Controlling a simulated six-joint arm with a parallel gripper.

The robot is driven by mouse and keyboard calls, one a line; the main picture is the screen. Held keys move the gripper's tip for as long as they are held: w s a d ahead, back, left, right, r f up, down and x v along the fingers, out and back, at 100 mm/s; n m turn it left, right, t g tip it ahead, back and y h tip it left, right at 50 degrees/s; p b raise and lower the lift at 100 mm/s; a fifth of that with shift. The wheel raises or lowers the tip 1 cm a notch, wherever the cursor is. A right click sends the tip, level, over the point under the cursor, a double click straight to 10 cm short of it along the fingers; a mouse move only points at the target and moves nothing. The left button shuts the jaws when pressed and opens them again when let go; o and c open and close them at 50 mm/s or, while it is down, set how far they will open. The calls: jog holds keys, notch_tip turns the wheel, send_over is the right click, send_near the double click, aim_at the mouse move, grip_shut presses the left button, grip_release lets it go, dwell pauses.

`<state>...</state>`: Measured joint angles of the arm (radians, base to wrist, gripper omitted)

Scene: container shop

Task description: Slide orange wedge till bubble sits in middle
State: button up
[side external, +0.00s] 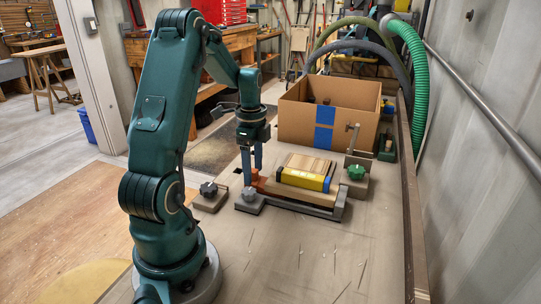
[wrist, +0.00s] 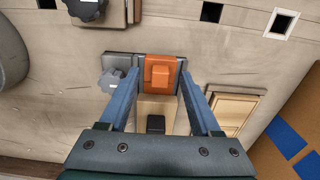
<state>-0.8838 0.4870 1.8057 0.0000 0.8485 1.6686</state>
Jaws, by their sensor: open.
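The orange wedge (side external: 259,183) sits at the left end of a low grey frame (side external: 322,211) on the bench. In the wrist view the wedge (wrist: 162,73) has a raised block on top. My gripper (wrist: 159,84) is open, with one blue finger on each side of the wedge; I cannot tell whether they touch it. In the side view my gripper (side external: 251,168) points down at the wedge. A yellow level (side external: 303,180) with a blue end lies along the front of a wooden block (side external: 310,163). Its bubble is too small to read.
An open cardboard box (side external: 350,113) with blue tape is behind. The front bench surface (side external: 310,262) is clear apart from dark slots.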

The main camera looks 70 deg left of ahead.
dwell(0.3)
jog(key=shift+r, duration=3.55)
